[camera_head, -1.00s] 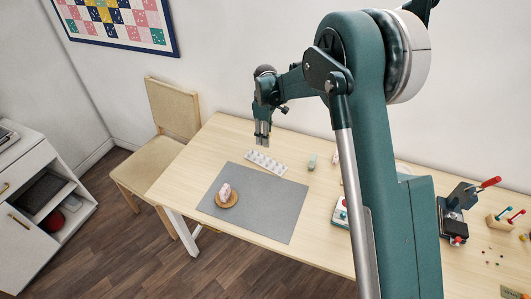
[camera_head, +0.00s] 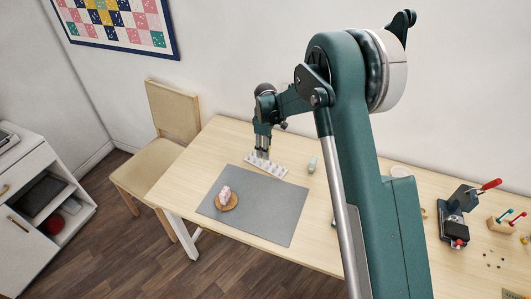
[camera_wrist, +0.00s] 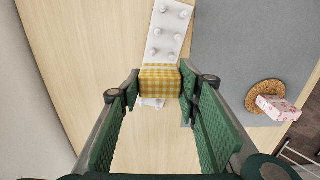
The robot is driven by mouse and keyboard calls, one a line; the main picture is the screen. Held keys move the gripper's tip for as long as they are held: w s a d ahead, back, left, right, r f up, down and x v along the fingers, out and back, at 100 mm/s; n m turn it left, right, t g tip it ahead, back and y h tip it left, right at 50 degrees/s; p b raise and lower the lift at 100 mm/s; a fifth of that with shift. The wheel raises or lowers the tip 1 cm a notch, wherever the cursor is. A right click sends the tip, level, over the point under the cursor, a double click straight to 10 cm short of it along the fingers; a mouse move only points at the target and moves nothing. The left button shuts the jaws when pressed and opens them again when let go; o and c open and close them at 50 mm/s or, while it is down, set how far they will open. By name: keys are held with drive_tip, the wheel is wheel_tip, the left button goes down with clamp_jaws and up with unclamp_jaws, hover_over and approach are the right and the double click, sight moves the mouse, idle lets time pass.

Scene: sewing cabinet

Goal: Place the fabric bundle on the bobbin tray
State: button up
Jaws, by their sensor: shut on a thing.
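A yellow checked fabric bundle (camera_wrist: 160,82) is held between the fingers of my gripper (camera_wrist: 159,88) in the wrist view. The white bobbin tray (camera_wrist: 166,50) with several round white pegs lies behind the bundle, which covers part of it. Whether the bundle touches the tray I cannot tell. In the head view my gripper (camera_head: 262,152) is low over the left part of the bobbin tray (camera_head: 279,171), at the back edge of the mat. The bundle is hard to make out there.
A grey mat (camera_head: 275,207) lies in front of the tray. On it a pink patterned bundle (camera_head: 225,193) rests on a round brown coaster (camera_head: 231,206). A press (camera_head: 457,228) is at the far right.

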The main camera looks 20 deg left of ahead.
drive_tip(key=shift+f, duration=0.9)
drive_tip(key=shift+f+b, duration=0.3)
drive_tip(key=o, duration=0.7)
drive_tip(key=shift+r, duration=0.2)
wheel_tip(320, 180, up, 12)
drive_tip(key=shift+r+p, duration=0.1)
drive_tip(key=shift+p, duration=0.45)
drive_tip(key=shift+d+r, duration=0.1)
